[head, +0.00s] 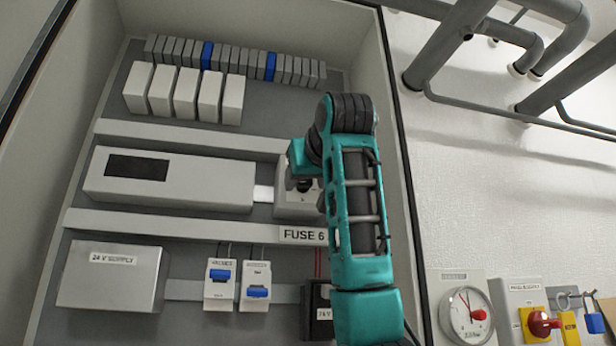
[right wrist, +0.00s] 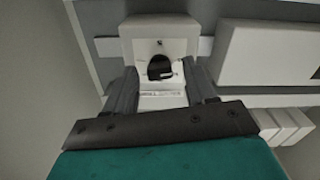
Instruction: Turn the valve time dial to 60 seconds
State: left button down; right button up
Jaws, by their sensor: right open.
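The valve time dial is a small black round knob (right wrist: 160,67) on a light grey module (right wrist: 158,31) in the cabinet. In the head view the knob (head: 304,186) is partly covered by my right arm. My right gripper (right wrist: 162,84) is open, with one dark finger at each side of the module's lower part as the wrist view shows it. The knob lies in the gap between the fingers; I cannot tell whether either finger touches the module. The dial's scale marks are too small to read. My left gripper is not in view.
A long grey unit with a dark display (head: 137,167) is left of the module. The cabinet's right wall (head: 388,150) is close to my arm. A gauge (head: 467,315) and red switch (head: 540,322) are outside.

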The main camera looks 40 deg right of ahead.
jog(key=shift+c, duration=0.4)
grip_shut()
jog(key=m, duration=0.9)
jog(key=shift+m, duration=0.4)
dwell(0.4)
jog(key=shift+o, duration=0.4)
grip_release()
